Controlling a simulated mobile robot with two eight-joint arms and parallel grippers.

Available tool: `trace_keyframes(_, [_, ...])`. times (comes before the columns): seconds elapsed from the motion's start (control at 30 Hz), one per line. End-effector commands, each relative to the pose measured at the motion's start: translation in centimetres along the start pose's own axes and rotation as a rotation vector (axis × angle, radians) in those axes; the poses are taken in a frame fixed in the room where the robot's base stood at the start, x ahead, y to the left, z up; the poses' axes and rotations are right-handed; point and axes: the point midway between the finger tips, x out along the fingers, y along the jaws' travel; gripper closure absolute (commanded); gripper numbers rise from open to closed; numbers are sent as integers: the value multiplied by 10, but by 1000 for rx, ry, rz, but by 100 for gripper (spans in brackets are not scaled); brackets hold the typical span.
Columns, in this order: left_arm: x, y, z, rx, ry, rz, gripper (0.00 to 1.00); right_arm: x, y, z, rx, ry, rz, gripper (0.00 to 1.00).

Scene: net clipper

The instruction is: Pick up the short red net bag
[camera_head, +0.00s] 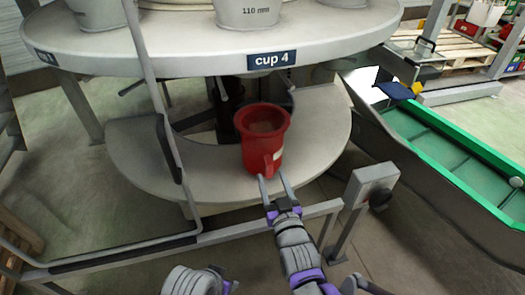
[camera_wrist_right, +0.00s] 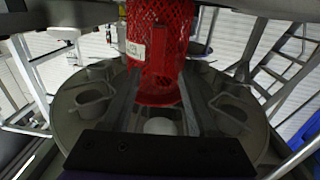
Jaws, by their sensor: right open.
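The short red net bag (camera_head: 264,142) stands upright on the lower grey round shelf, with a rounded rim, a handle-like strip and a pale label low on its right side. In the right wrist view the red net bag (camera_wrist_right: 160,38) shows as red mesh with a white label, its upper part cut off by the frame. My right gripper (camera_head: 275,182) is open at the near side of the bag, its fingertips close to its base. In the wrist view the open right gripper (camera_wrist_right: 160,85) has a finger on either side of the bag's lower part; contact cannot be told.
A round upper table (camera_head: 200,48) with grey cups (camera_head: 248,12) and a "cup 4" label overhangs the lower shelf (camera_head: 200,180). A grey rail (camera_head: 225,230) runs in front. A green-edged conveyor (camera_head: 440,150) stands at right. The shelf is bare left of the bag.

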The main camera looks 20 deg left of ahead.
Motion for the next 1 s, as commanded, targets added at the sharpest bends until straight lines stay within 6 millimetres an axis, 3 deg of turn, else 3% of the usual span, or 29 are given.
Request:
trace_keyframes(0.3, [10, 0, 3, 0, -4, 0, 50, 44, 6, -3, 0, 0, 0, 40])
trace_keyframes(0.63, [10, 0, 3, 0, -4, 0, 50, 50, 6, -4, 0, 0, 0, 42])
trace_keyframes(0.93, [10, 0, 3, 0, -4, 0, 50, 49, 6, -4, -1, 0, 0, 96])
trace_keyframes(1.0, [10, 0, 3, 0, -4, 0, 50, 49, 6, -4, -1, 0, 0, 100])
